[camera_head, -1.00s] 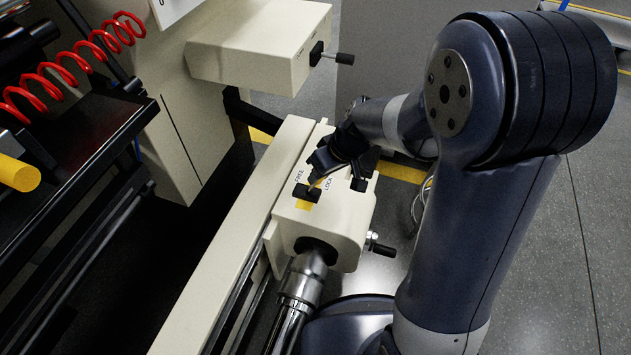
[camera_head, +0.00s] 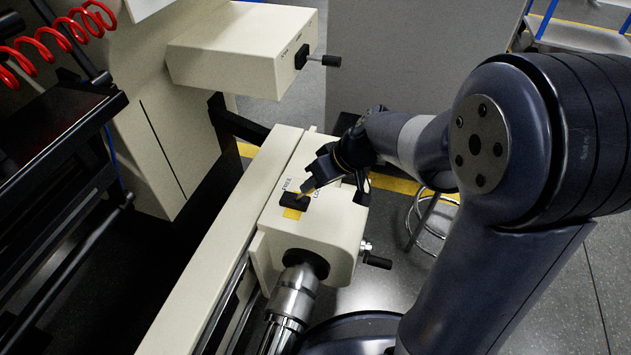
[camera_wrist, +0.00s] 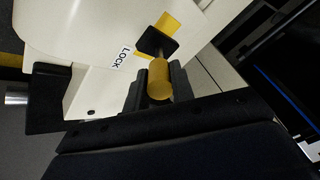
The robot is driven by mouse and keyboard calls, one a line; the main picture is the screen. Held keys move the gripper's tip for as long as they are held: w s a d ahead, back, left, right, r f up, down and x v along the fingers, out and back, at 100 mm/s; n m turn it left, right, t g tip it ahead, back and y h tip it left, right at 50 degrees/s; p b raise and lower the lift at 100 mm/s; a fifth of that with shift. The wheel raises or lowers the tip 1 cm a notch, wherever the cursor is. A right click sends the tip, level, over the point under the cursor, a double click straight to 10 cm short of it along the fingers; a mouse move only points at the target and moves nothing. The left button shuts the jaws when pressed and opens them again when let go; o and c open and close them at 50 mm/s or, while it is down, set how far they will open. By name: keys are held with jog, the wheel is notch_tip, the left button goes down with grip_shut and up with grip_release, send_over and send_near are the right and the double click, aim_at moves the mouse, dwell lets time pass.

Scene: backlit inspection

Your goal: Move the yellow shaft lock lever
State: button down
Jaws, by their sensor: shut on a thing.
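The yellow shaft lock lever (camera_wrist: 159,79) shows in the wrist view as a yellow round-ended handle between the two fingers of my gripper (camera_wrist: 157,88). Its thin stem runs to a black base (camera_wrist: 157,42) with a yellow patch beside it. In the head view my gripper (camera_head: 306,186) is at the black base (camera_head: 293,201) on top of the cream housing (camera_head: 318,235). The gripper is shut on the lever and covers most of it there. A LOCK label (camera_wrist: 122,57) is beside the base, and a FREE label (camera_head: 287,184) is on its other side.
A cream box (camera_head: 240,50) with a black-knobbed lever (camera_head: 323,60) stands behind. Another black-handled knob (camera_head: 376,260) sticks out of the housing's right side. A metal shaft (camera_head: 293,290) leaves its front. A red coiled hose (camera_head: 40,50) hangs upper left.

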jog(key=shift+s+f, duration=0.1)
jog(key=shift+f, duration=0.05)
jog(key=c, duration=1.2)
grip_release()
jog(key=p+v, duration=0.4)
jog(key=v, duration=0.7)
jog(key=b+x, duration=0.4)
jog(key=x, duration=0.7)
jog(key=shift+r+p, duration=0.2)
jog(key=shift+p, duration=0.25)
